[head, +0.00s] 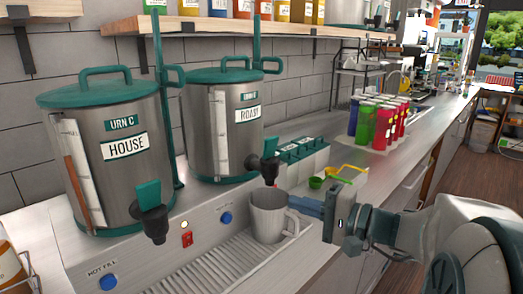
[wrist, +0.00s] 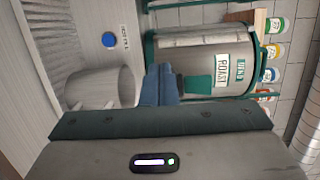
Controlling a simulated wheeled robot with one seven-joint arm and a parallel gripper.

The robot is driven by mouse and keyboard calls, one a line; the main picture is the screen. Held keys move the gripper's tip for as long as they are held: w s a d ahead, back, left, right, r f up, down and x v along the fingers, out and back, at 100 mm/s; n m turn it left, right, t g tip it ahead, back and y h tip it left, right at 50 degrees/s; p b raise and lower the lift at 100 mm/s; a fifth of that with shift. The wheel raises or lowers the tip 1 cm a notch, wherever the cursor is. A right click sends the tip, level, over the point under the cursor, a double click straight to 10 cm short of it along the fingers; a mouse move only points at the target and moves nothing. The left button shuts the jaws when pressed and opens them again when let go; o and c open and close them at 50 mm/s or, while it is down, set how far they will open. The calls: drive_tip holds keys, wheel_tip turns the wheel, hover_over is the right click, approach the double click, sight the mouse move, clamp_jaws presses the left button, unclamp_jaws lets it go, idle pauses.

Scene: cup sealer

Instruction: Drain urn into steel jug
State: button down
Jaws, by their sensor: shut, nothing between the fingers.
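The grey steel jug (head: 268,214) stands upright on the ribbed drip tray, below the tap (head: 269,164) of the right urn, marked ROAST (head: 222,125). The left urn, marked HOUSE (head: 105,150), has a black tap with a teal lever (head: 148,194) and a brown column partway up its gauge. The ROAST gauge looks pale. My gripper (head: 300,205) is shut and empty beside the jug's handle; I cannot tell if they touch. In the wrist view the blue fingers (wrist: 160,86) lie between the jug (wrist: 105,88) and the teal tap lever (wrist: 197,84). The jug's inside is hidden.
The drip tray (head: 225,270) runs along the front, with blue buttons (head: 225,218) and a red switch (head: 187,239) on the panel behind. Teal-lidded containers (head: 300,155) and colored cups (head: 375,120) stand to the right. A shelf (head: 200,28) hangs above the urns.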

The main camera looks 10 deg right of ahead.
sight(273, 141)
drive_tip(key=w+d+r+m+t+h, duration=0.1)
drive_tip(key=w+d+r+m+t, duration=0.1)
drive_tip(key=d+r+t, duration=0.2)
drive_tip(key=d+t, duration=0.1)
drive_tip(key=d, duration=0.2)
drive_tip(key=shift+r, duration=0.15)
drive_tip(key=shift+w, duration=0.1)
drive_tip(key=p+x, duration=0.5)
drive_tip(key=x, duration=0.9)
